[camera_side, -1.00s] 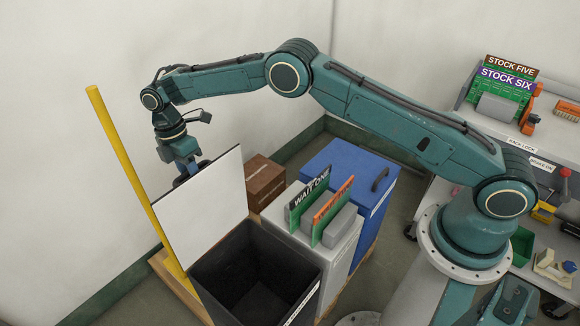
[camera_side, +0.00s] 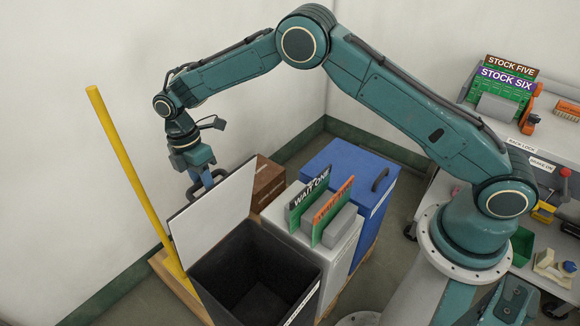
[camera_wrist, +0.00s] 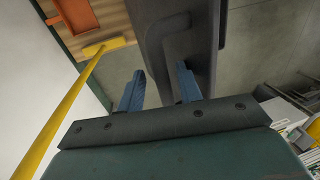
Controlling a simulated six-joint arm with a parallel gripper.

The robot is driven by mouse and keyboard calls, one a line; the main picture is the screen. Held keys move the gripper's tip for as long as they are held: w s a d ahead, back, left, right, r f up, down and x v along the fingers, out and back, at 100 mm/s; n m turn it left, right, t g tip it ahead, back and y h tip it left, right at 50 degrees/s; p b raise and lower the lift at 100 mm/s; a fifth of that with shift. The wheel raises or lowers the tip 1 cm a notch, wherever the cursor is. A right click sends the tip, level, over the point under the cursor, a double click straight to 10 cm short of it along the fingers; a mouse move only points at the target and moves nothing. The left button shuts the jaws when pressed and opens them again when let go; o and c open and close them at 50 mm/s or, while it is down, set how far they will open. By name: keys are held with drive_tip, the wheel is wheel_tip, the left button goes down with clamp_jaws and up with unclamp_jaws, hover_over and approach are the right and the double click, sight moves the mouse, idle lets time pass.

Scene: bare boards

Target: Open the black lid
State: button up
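The lid (camera_side: 215,213) of the black bin (camera_side: 300,265) stands raised at the bin's back edge in the side view. Its white underside faces the camera, and the bin's dark inside is open to view. My gripper (camera_side: 207,182) is behind the lid, near its upper edge; the fingertips are partly hidden there. In the wrist view the lid's dark outer side (camera_wrist: 203,55) has a bar handle (camera_wrist: 155,55). The two blue fingers of my gripper (camera_wrist: 160,70) are apart, one on each side of the bar, with gaps visible.
A yellow post (camera_side: 130,170) stands just left of the lid. A grey-white bin (camera_side: 335,250) with sign plates and a blue bin (camera_side: 350,165) stand to the right. A brown box (camera_side: 268,183) is behind. The wall is close behind my gripper.

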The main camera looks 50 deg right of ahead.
sight(216, 187)
drive_tip(key=shift+s+f, duration=0.15)
drive_tip(key=shift+s, duration=0.85)
drive_tip(key=shift+s+f, duration=0.2)
drive_tip(key=shift+s, duration=0.85)
drive_tip(key=shift+s+f, duration=0.15)
drive_tip(key=shift+s, duration=0.85)
drive_tip(key=s+f, duration=1.3)
drive_tip(key=s, duration=0.3)
drive_tip(key=shift+s+f, duration=0.15)
